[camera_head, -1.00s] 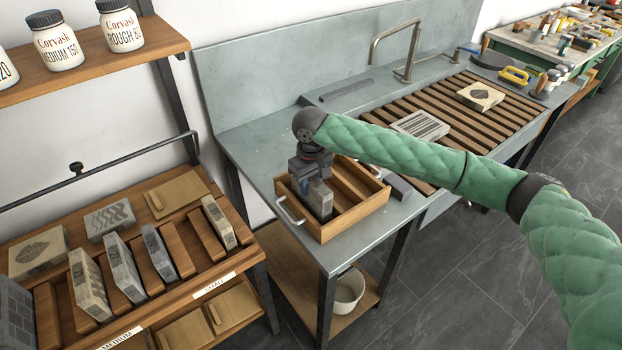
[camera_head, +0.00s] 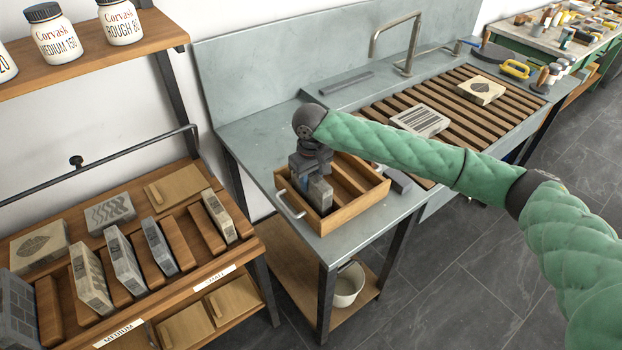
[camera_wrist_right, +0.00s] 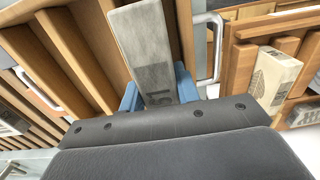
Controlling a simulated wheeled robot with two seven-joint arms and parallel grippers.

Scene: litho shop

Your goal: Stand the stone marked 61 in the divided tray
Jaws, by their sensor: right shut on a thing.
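The divided tray (camera_head: 347,219) is a wooden box with slats and a metal handle, on the left end of the grey sink counter. My right gripper (camera_head: 309,170) points down over its left part. It is shut on a grey stone (camera_head: 320,192), which stands upright in the tray's left compartment. In the right wrist view the grey stone (camera_wrist_right: 143,40) sits between the blue fingers, beside the wooden dividers. Whether the stone touches the tray floor is hidden. My left gripper is not in view.
A rack (camera_head: 262,242) at left holds several stones standing between wooden slats. A slatted board (camera_head: 465,122) over the sink carries two stones. A dark block (camera_head: 397,181) lies right of the tray. A faucet (camera_head: 402,45) rises behind.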

